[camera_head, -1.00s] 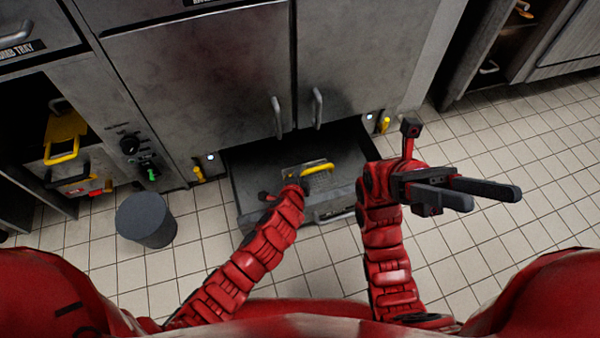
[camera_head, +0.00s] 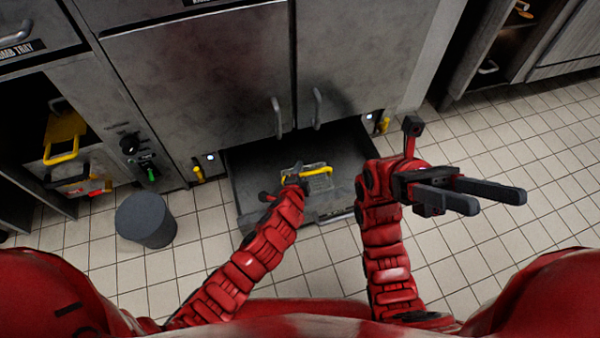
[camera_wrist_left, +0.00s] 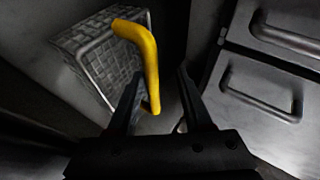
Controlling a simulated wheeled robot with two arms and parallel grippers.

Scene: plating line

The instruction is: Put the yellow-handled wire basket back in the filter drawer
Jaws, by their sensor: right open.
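The wire basket (camera_head: 320,183), a mesh box with a yellow handle (camera_head: 316,169), is in the open drawer (camera_head: 252,182) under the cabinet doors. In the left wrist view the mesh basket (camera_wrist_left: 100,58) looks tilted, and its yellow handle (camera_wrist_left: 150,60) reaches down between my fingers. My left gripper (camera_wrist_left: 158,88) has its fingers apart, with a gap on the right side of the handle. In the head view my left gripper (camera_head: 294,178) is at the basket's left side, its fingers mostly hidden. My right gripper (camera_head: 500,199) is open and empty, right of the drawer above the floor.
A dark grey bin (camera_head: 146,220) stands on the tiles left of the drawer. Yellow valves (camera_head: 198,172) flank the drawer opening. A compartment with a yellow-handled part (camera_head: 64,140) is at the left. Floor on the right is clear.

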